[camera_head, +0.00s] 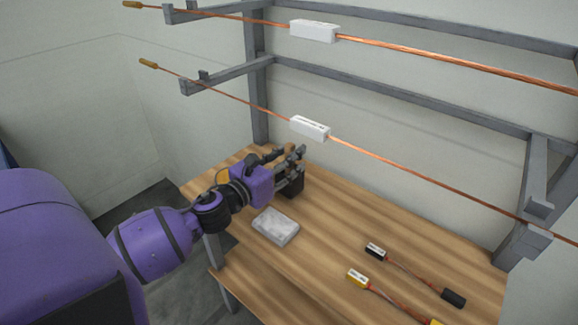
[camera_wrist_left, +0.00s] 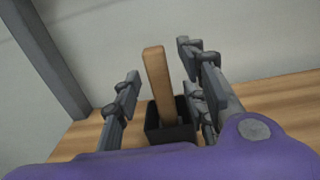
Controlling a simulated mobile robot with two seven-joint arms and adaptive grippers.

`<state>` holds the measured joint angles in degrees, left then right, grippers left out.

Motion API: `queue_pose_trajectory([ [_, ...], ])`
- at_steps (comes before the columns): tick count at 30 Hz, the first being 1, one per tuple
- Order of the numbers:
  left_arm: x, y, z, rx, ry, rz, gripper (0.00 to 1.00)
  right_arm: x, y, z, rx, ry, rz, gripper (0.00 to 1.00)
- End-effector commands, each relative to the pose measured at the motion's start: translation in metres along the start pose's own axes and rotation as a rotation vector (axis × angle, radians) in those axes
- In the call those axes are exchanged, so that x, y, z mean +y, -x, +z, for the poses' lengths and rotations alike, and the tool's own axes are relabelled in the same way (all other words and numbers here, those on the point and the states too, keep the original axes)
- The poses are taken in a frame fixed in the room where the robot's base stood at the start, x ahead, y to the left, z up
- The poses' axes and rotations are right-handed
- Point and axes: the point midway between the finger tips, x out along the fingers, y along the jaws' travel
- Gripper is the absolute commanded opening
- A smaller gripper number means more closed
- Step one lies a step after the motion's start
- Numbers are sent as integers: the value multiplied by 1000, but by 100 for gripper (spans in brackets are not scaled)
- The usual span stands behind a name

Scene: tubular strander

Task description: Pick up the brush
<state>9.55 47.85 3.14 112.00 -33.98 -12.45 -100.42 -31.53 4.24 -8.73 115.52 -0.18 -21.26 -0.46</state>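The brush shows in the left wrist view as a wooden handle (camera_wrist_left: 156,80) standing nearly upright in a small black holder (camera_wrist_left: 170,124); its lower end is hidden inside the holder. My left gripper (camera_wrist_left: 165,85) is open, with its fingers on both sides of the handle and gaps between. In the head view my left gripper (camera_head: 296,166) is over the back left of the wooden table, in front of the black holder (camera_head: 291,186). My right gripper is in neither view.
A grey-white block (camera_head: 275,226) lies on the wooden table (camera_head: 330,217) near my left wrist. Black-ended (camera_head: 375,252) and yellow-ended (camera_head: 358,278) cables lie at the front right.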

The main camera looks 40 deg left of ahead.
Motion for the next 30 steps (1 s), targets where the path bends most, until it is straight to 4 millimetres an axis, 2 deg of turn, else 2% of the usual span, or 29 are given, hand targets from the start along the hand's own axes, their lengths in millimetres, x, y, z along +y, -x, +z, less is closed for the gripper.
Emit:
queue_pose_trajectory([
  [3, 0, -7, 0, 1, 0, -1, 39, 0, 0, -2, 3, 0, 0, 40],
  [9, 0, -7, -1, 2, 0, -1, 39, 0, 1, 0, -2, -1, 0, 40],
  [18, 0, -7, -1, 2, 1, 0, 0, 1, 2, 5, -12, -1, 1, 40],
  [30, 0, -7, 2, 1, 0, -1, 0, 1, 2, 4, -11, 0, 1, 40],
])
